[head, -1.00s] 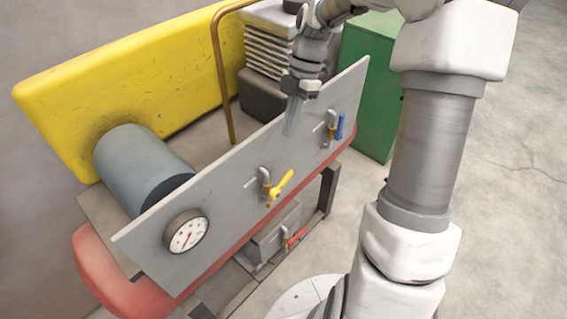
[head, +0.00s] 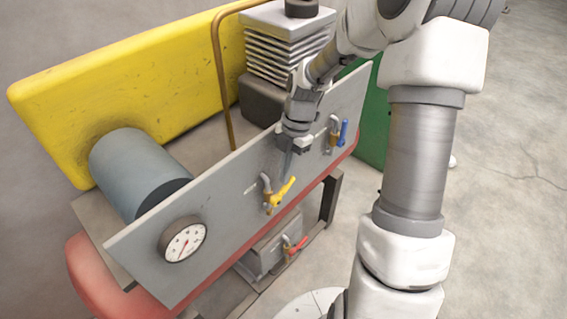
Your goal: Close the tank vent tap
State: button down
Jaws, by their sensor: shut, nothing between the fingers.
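Three lever taps show, and I cannot read which one is marked as the tank vent. The yellow-handled tap (head: 280,195) is on the middle of the grey panel, its lever slanting up to the right. The blue-handled tap (head: 343,132) is near the panel's right end, its lever close to upright. A red-handled tap (head: 296,247) sits low, below the panel, its lever slanting up to the right. My gripper (head: 286,171) is shut and empty, pointing down in front of the panel, close to the upper end of the yellow lever. I cannot tell whether it touches.
The grey panel (head: 232,215) carries a round gauge (head: 183,239) at left. Behind it are a blue-grey cylinder (head: 135,170), a yellow guard (head: 130,85), a brown pipe (head: 222,80) and a finned block (head: 283,52). A green cabinet (head: 373,125) stands behind right.

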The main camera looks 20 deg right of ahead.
jog(key=shift+w+d+f, duration=0.2)
jog(key=shift+d+f, duration=0.05)
jog(key=shift+f, duration=0.35)
jog(key=shift+w+d+f+g+y+p, duration=0.2)
jog(key=shift+d+g+y+p, duration=0.25)
jog(key=shift+p, duration=0.3)
jog(key=shift+w+d+f+y+p, duration=0.1)
jog(key=shift+f+y+p, duration=0.05)
jog(key=shift+y+p, duration=0.3)
jog(key=shift+w+d+f+g+y, duration=0.2)
jog(key=shift+d+f+g+y, duration=0.1)
jog(key=shift+f+g+y, duration=0.25)
jog(key=shift+w+d+f+g+y, duration=0.2)
jog(key=shift+d+f+y, duration=0.1)
jog(key=shift+y, duration=0.35)
jog(key=shift+d+f, duration=0.1)
jog(key=shift+f, duration=0.15)
jog(key=shift+d+f, duration=0.1)
